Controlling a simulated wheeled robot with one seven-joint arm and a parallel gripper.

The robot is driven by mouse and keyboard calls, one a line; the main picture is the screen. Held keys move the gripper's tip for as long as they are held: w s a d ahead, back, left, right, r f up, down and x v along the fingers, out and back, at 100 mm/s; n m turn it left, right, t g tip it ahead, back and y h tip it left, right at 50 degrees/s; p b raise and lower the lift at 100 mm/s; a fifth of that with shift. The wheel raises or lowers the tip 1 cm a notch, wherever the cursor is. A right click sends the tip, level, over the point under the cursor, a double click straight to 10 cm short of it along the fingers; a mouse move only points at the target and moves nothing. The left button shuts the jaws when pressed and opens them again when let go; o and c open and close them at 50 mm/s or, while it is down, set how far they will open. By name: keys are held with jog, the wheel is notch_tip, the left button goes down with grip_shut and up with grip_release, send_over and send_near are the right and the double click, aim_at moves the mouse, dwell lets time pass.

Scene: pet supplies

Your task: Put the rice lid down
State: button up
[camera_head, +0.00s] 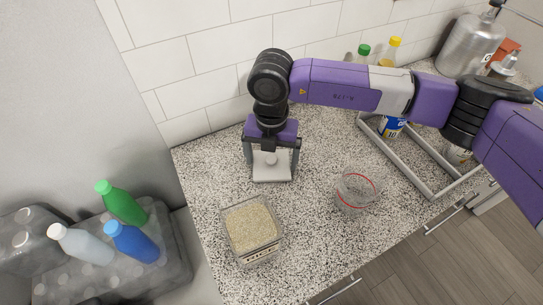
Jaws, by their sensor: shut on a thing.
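The rice lid (271,174) is a pale, flat, roughly square piece with a small round knob on top. My gripper (271,158) points down over it and is shut on the lid by its knob area. The lid is at or just above the speckled counter; I cannot tell whether it touches. The rice container (260,257), clear and square, stands open in front of the lid, full of rice, with a label on its front.
A clear bowl with a red rim (356,191) stands right of the rice container. A grey metal rack (421,181) with cans is farther right. Bottles and a large metal canister (469,45) stand along the back. The counter (312,228) is clear between container and bowl.

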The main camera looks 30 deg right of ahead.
aim_at(272, 158)
jog(key=o, duration=1)
jog(key=shift+f, duration=0.1)
notch_tip(272, 158, up, 12)
jog(key=shift+r+b, duration=0.15)
jog(key=shift+b, duration=0.9)
